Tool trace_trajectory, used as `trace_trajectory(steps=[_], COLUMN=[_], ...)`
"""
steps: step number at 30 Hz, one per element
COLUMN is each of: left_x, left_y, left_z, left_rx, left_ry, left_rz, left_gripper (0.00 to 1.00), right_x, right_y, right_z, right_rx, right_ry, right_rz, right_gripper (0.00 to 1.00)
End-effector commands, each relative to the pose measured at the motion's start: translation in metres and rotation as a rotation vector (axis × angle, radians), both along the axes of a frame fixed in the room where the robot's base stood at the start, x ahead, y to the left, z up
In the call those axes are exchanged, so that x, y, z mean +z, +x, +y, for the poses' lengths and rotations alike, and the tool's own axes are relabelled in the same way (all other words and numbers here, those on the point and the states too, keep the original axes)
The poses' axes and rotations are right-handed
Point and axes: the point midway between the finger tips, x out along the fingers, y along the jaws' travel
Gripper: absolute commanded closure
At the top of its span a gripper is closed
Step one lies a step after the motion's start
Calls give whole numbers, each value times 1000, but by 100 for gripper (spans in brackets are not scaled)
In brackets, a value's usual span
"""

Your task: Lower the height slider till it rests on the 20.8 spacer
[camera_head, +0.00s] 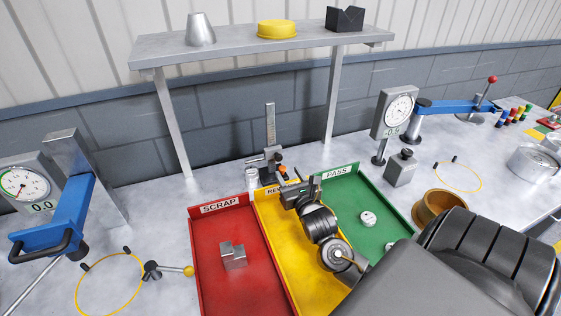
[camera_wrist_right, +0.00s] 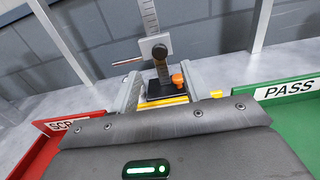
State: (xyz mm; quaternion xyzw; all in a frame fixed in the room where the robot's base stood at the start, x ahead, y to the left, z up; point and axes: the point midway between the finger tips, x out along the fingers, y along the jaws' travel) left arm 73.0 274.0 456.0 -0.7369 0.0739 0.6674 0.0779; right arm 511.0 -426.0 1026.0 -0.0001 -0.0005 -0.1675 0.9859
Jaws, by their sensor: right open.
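The height gauge stands behind the bins, with an upright scale column (camera_head: 270,125) that also shows in the wrist view (camera_wrist_right: 149,14). Its grey slider (camera_wrist_right: 155,47) sits on the column with a thin rod pointing left, above a black base (camera_wrist_right: 166,88). An orange knob (camera_wrist_right: 178,80) is low on the right. A small pale cylinder (camera_head: 252,178) stands left of the gauge in the head view; I cannot tell if it is the 20.8 spacer. My right gripper (camera_head: 303,190) is open in front of the gauge, its fingers either side of the base in the wrist view (camera_wrist_right: 160,92).
A red SCRAP bin (camera_head: 210,262) holds metal blocks (camera_head: 233,257). A yellow bin (camera_head: 275,235) and green PASS bin (camera_head: 345,200) stand beside it. A shelf (camera_head: 240,52) stands above the gauge on posts. Dial gauges stand left (camera_head: 28,185) and right (camera_head: 398,108).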

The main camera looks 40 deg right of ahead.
Motion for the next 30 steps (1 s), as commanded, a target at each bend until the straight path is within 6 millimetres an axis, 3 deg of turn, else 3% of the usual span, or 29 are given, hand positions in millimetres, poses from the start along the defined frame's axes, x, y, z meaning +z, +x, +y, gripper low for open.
trace_trajectory(steps=[6, 12, 24, 30], left_x=[12, 17, 18, 18], left_y=[-2, -4, -5, -5], left_z=[0, 1, 1, 1], left_rx=[0, 0, 0, 0], left_ry=[1, 1, 2, 2], left_rz=[3, 6, 8, 8], left_gripper=[100, 100, 100, 100], right_x=[3, 2, 0, 0], right_y=[40, 64, 73, 73], right_z=[-14, -22, -25, -25], right_rx=[-1, 0, 1, 1], right_ry=[-1, 0, 0, 0], right_rz=[-1, 0, 0, 0], right_gripper=[53, 53, 53, 77])
